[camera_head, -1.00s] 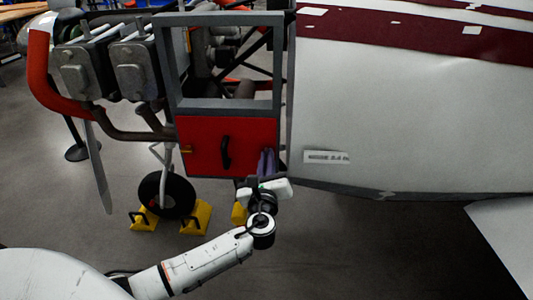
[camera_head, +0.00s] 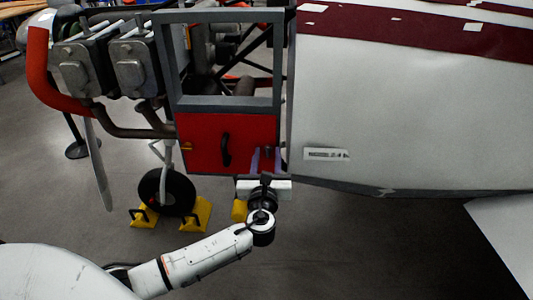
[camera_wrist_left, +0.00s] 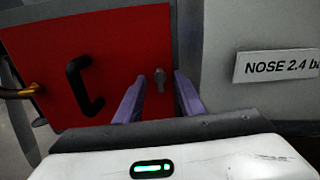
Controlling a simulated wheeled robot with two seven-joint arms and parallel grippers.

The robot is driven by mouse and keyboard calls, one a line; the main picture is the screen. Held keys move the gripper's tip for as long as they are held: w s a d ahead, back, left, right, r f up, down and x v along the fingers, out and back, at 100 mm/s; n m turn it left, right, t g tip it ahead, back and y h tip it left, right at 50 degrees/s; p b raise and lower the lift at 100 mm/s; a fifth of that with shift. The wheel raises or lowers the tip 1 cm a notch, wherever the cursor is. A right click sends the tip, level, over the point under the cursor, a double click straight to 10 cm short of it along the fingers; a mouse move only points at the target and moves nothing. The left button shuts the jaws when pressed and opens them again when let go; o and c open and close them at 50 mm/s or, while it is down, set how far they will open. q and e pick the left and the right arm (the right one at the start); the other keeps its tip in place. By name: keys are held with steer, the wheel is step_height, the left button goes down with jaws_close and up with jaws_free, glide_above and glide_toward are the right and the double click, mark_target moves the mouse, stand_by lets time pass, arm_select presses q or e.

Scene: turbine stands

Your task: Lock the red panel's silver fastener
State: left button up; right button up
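The red panel (camera_head: 200,152) fills the lower part of the grey frame on the aircraft's side and also shows in the left wrist view (camera_wrist_left: 120,50). Its silver fastener (camera_wrist_left: 160,78) is a small upright piece near the panel's right edge. My left gripper (camera_head: 266,156) is at the panel's lower right. In the left wrist view its two purple fingers (camera_wrist_left: 158,90) are spread, with the fastener between them in the picture. I cannot tell whether they touch it. My right gripper is not in view.
A black handle (camera_head: 226,150) sits mid-panel, with a brass-coloured latch (camera_wrist_left: 20,92) at the panel's left. The grey fuselage (camera_head: 410,110) is to the right. A wheel (camera_head: 167,192) with yellow chocks (camera_head: 196,216) stands below. The floor at lower right is clear.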

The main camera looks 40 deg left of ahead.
arm_select(q)
steer(key=shift+v, duration=2.55)
